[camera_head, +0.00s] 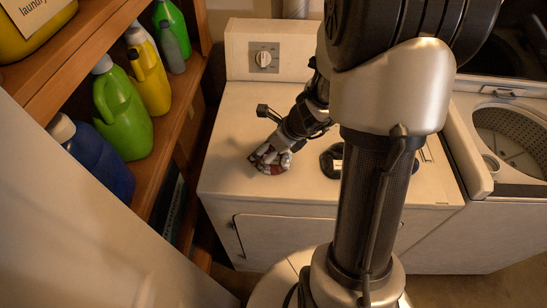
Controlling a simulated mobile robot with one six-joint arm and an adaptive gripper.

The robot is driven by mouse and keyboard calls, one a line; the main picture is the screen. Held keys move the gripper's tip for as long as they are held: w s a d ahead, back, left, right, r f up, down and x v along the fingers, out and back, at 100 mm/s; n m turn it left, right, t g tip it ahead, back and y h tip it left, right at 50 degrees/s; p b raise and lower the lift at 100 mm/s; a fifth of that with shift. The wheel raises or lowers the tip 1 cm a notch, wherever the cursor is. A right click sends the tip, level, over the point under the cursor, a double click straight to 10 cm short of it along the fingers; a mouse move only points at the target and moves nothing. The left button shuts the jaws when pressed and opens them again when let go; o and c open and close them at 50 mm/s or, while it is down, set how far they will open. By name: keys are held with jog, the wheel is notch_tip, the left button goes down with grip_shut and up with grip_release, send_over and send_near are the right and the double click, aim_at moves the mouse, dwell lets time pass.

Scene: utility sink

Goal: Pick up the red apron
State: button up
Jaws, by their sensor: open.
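My arm reaches down over the white dryer top (235,125), and my gripper (270,158) is low over its middle. The gripper is small in the picture, with pale fingers that are open. Small dark red patches (275,168) show between and under the fingers. They may be the red apron, but most of it is hidden by the gripper, and I cannot tell whether the fingers touch it.
A dark object (330,162) lies right of the gripper, partly behind my arm. A wooden shelf (172,125) with several detergent bottles stands at the left. An open washer (475,155) is at the right. The dryer's left top is clear.

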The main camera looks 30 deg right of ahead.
jog(key=shift+x, duration=0.85)
jog(key=shift+r, duration=0.1)
jog(key=c, duration=1.2)
jog(key=shift+o, duration=0.2)
jog(key=shift+r, duration=0.15)
